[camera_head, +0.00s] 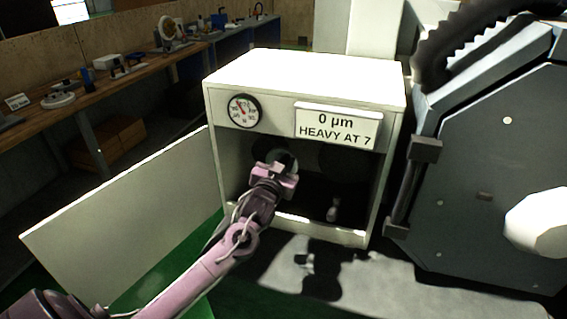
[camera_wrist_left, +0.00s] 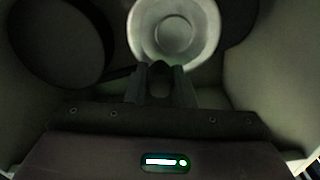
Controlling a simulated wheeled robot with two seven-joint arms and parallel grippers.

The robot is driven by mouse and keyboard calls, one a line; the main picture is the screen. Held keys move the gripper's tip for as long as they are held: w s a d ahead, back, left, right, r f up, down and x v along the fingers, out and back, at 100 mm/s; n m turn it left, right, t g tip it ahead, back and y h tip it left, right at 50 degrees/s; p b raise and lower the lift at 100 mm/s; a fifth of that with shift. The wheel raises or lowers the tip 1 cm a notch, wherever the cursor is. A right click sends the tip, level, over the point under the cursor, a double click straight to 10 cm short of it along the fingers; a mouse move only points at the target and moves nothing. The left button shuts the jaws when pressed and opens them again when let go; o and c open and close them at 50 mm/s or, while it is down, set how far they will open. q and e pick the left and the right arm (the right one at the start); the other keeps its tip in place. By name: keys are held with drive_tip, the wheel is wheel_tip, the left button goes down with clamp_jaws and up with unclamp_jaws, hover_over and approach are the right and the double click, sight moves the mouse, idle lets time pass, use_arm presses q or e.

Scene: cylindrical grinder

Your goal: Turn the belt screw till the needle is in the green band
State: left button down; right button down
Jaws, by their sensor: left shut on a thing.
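The round dial gauge (camera_head: 244,111) is on the upper left front of the white cabinet (camera_head: 310,80). Its needle leans up and to the left; the green band is too small to make out. My left gripper (camera_head: 279,165) reaches into the open cabinet, below the gauge. In the left wrist view its fingers (camera_wrist_left: 160,82) are shut on a small dark piece, which looks like the belt screw (camera_wrist_left: 160,90), mostly hidden between them. A pale round pulley (camera_wrist_left: 173,32) is just beyond the fingertips. My right gripper is not in view.
A sign (camera_head: 338,125) reads "0 µm HEAVY AT 7". A dark round wheel (camera_wrist_left: 58,40) is left of the fingers. The white door (camera_head: 125,215) stands open at left. A dark machine panel (camera_head: 490,180) is close at right. A workbench (camera_head: 100,80) runs behind.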

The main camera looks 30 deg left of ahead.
use_arm(q)
drive_tip(key=c, duration=1.2)
unclamp_jaws()
drive_tip(key=shift+c, duration=0.2)
drive_tip(key=b+v, duration=0.2)
drive_tip(key=v, duration=0.5)
drive_tip(key=shift+s, duration=0.4)
